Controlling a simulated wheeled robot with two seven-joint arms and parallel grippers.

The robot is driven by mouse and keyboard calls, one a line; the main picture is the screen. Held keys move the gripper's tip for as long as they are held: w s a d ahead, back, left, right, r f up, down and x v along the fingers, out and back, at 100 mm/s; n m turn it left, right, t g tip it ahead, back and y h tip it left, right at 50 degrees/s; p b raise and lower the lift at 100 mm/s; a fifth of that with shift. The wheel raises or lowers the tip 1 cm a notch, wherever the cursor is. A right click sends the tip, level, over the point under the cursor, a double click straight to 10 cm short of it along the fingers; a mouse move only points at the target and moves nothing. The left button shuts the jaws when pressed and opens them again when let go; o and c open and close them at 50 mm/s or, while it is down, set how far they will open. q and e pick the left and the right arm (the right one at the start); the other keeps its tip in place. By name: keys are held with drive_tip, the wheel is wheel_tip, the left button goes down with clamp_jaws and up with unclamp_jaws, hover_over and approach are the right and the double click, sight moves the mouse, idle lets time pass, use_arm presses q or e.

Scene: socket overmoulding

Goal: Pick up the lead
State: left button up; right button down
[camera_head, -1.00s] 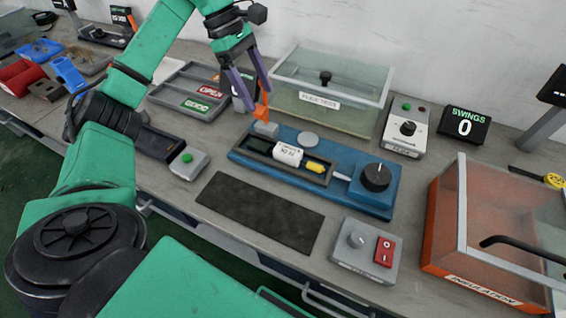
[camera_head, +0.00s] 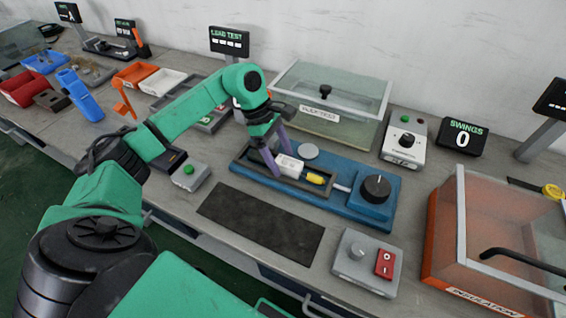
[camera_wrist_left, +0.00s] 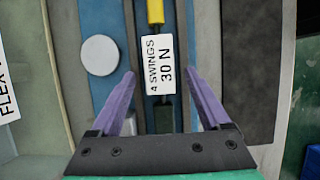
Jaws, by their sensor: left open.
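The lead seems to be the piece lying in the tray of the blue fixture (camera_head: 335,198). I see a white labelled block (camera_head: 289,167) and a yellow part (camera_head: 315,179). In the left wrist view the white block (camera_wrist_left: 158,65) reads "4 SWINGS 30 N", with the yellow part (camera_wrist_left: 155,12) at its far end and a dark piece (camera_wrist_left: 163,118) at its near end. My left gripper (camera_head: 273,160) is open over the left end of the tray. In its wrist view its purple fingers (camera_wrist_left: 160,80) stand either side of the white block, apart from it.
A black dial (camera_head: 376,188) sits at the fixture's right end. A glass-walled box (camera_head: 335,95) stands behind it, and a grey switch box (camera_head: 362,258) in front. A bare dark mat (camera_head: 262,222) lies in front of the fixture. The insulation box (camera_head: 447,220) stands right.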

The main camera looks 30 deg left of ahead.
use_arm(q)
clamp_jaws()
